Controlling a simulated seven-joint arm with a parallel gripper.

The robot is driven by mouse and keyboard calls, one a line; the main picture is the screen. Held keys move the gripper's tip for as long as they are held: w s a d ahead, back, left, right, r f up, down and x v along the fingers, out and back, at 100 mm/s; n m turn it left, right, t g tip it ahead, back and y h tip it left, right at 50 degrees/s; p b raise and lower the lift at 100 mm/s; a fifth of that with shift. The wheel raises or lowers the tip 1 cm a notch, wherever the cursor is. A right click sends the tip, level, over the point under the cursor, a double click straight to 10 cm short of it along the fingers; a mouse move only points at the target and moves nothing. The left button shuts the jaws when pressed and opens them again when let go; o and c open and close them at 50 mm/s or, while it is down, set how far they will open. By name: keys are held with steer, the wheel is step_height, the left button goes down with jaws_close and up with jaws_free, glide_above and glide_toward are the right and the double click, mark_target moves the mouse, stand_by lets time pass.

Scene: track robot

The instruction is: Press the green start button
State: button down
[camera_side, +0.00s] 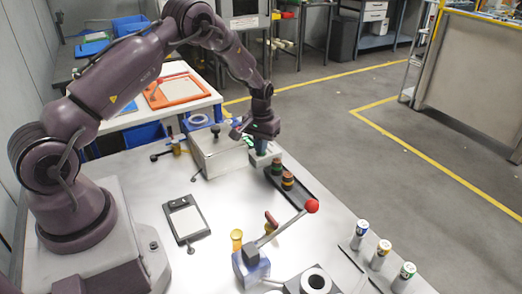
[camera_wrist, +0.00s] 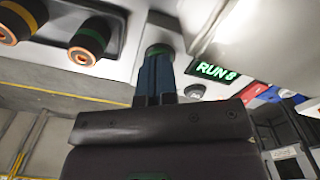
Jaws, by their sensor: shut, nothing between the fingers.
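My gripper (camera_side: 262,145) points down at the right end of the pale control box (camera_side: 212,158) in the side view. In the wrist view its dark blue fingers (camera_wrist: 157,60) are shut together with nothing between them. Their tips are at the green button (camera_wrist: 158,49), whose rim shows around them; the fingers cover most of it. I cannot tell if they touch it or how far it is pushed in. Beside it, a small display (camera_wrist: 214,72) glows green and reads "RUN" with a figure like 8. In the side view the button is hidden behind my gripper.
A dark tray (camera_side: 306,203) with banded cylinders (camera_side: 287,181) lies close by in front. A red-knobbed lever (camera_side: 311,206) rises from a blue-and-grey fixture nearer the camera. Cans (camera_side: 360,235) stand at the right edge. A framed plate (camera_side: 188,219) lies left of centre.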

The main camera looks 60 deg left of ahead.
steer(key=shift+r, duration=2.6)
steer(key=s+d+r+m+t, duration=0.2)
steer(key=s+d+r+m, duration=0.1)
steer(key=s+d+r, duration=0.6)
steer(key=s+d+r+m+t, duration=0.3)
steer(key=s+d+r, duration=0.5)
steer(key=s+r, duration=0.9)
steer(key=shift+d+t, duration=0.3)
steer(key=shift+d, duration=0.1)
